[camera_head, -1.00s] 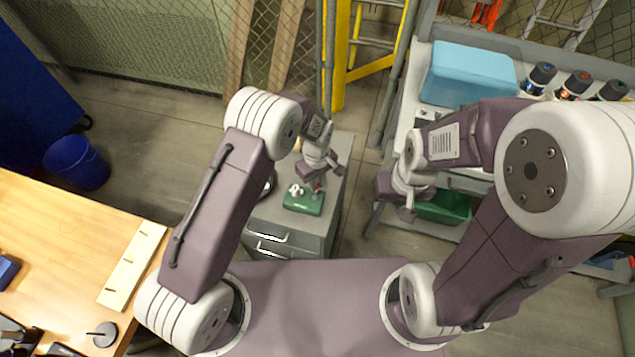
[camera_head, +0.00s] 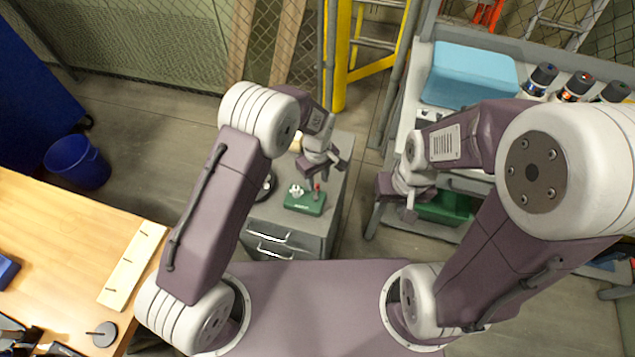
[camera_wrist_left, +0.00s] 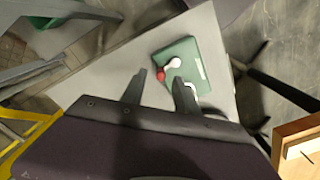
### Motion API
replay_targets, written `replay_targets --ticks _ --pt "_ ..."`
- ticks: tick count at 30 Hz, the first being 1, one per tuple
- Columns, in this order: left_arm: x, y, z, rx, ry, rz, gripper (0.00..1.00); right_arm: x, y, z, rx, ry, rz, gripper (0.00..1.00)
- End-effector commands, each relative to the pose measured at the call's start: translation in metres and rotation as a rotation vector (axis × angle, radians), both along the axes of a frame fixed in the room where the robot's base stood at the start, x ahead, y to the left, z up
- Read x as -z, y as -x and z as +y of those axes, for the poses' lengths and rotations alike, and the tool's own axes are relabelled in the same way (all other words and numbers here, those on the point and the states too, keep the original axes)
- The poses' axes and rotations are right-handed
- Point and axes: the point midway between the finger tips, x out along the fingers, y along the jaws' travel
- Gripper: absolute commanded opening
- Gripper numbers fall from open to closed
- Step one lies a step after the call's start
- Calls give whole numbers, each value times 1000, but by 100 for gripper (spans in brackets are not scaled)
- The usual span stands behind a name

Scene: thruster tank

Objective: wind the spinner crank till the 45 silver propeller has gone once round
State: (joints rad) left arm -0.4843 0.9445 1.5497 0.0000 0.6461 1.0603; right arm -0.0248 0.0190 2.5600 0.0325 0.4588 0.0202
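The spinner is a small green box (camera_head: 304,202) on the grey cabinet top, with a silver-white propeller (camera_head: 296,190) and a red crank knob (camera_head: 317,187). In the left wrist view the green box (camera_wrist_left: 193,62) lies beyond my fingers, and the red knob (camera_wrist_left: 160,74) shows between the fingertips beside a white round part (camera_wrist_left: 174,63). My left gripper (camera_head: 325,177) is open over the crank side of the box; whether a finger touches the knob cannot be told. My right gripper (camera_head: 407,205) is off to the right, away from the spinner; its fingers are not clear.
The grey drawer cabinet (camera_head: 285,237) stands ahead of my body. A shelf at the right holds a blue box (camera_head: 468,75), several dark-capped bottles and a green bin (camera_head: 444,208). A yellow ladder (camera_head: 340,75) stands behind. A wooden table (camera_head: 60,240) is at left.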

Motion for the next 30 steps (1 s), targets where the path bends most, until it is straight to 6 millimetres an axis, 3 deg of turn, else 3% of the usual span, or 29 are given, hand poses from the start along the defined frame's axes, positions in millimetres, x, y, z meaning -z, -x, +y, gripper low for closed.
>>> replay_targets --ticks 3,9,27,30 --pt "-28 -1 -1 0 2 -5 36 3 0 0 0 0 0 38" --pt "-61 -1 -1 0 1 -3 36 4 0 0 0 0 0 38" --pt "-68 0 1 -3 0 0 36 4 0 0 0 0 0 38" --pt "-80 -13 13 -41 13 -25 36 4 0 0 0 0 0 38"
